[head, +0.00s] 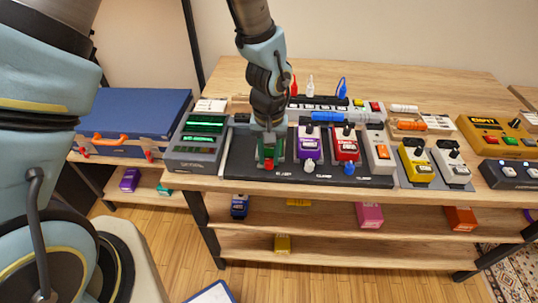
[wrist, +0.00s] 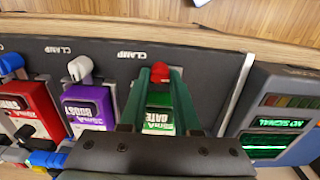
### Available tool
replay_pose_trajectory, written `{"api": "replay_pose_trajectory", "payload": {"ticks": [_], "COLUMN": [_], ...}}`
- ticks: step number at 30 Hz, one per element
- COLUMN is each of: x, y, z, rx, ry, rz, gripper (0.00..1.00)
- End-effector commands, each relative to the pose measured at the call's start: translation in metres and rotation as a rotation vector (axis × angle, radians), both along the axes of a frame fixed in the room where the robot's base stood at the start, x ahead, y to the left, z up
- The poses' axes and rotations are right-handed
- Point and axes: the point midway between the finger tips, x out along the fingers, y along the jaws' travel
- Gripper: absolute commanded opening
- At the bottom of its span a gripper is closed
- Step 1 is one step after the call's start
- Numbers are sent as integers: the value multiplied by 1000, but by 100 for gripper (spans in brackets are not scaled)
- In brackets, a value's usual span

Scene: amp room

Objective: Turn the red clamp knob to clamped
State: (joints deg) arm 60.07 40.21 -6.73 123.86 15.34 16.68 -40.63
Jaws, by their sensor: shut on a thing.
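The red clamp knob (wrist: 162,72) stands at the front end of a green pedal marked GATE (wrist: 159,118) on the black pedalboard (wrist: 212,68). My gripper (wrist: 158,80) points down over that pedal, its two dark green fingers on either side of the knob and shut on it. In the head view my gripper (head: 269,152) is at the board's left end, and the red knob (head: 269,164) shows low between the fingers. The knob's exact angle is hard to read, and the gripper hides part of the pedal.
Right of my gripper in the head view are a purple pedal (head: 309,143) and a dark red pedal (head: 345,146), with white and blue clamp knobs. A grey unit with green displays (head: 197,141) stands close on the left.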

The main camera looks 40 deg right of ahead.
Motion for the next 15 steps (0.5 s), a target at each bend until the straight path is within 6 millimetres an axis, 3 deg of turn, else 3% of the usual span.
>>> {"api": "replay_pose_trajectory", "payload": {"ticks": [15], "x": [0], "y": [0], "z": [0], "rx": [0], "ry": [0], "rz": [-21], "gripper": [0]}}
